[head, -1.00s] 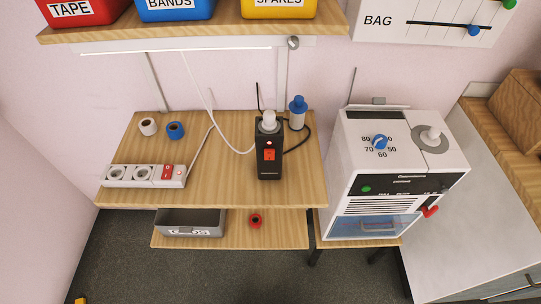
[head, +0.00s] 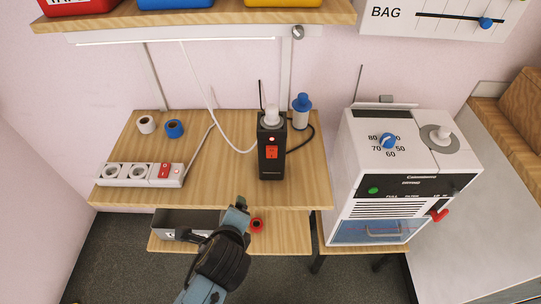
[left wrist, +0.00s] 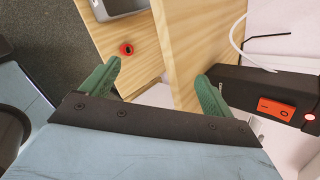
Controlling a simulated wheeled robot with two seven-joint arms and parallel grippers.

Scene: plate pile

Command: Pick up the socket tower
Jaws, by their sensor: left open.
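The socket tower is a black upright box (head: 271,160) with a red switch and a white piece on top. It stands on the wooden desk (head: 225,190), right of its middle, with a cable beside it. In the left wrist view the tower (left wrist: 235,85) lies at the right, its red switch showing. My left gripper (head: 240,207) comes in from below, at the front edge of the desk, left of and nearer than the tower. In the left wrist view its green fingers (left wrist: 158,85) are apart with nothing held; the tower is outside them. My right gripper is not in view.
A white socket strip (head: 138,174) and two tape rolls (head: 174,128) lie at the desk's left. A blue-and-white bottle-like thing (head: 301,113) stands behind the tower. A white machine (head: 400,180) stands right. A lower shelf holds a grey tray (head: 172,222) and red roll (head: 257,225).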

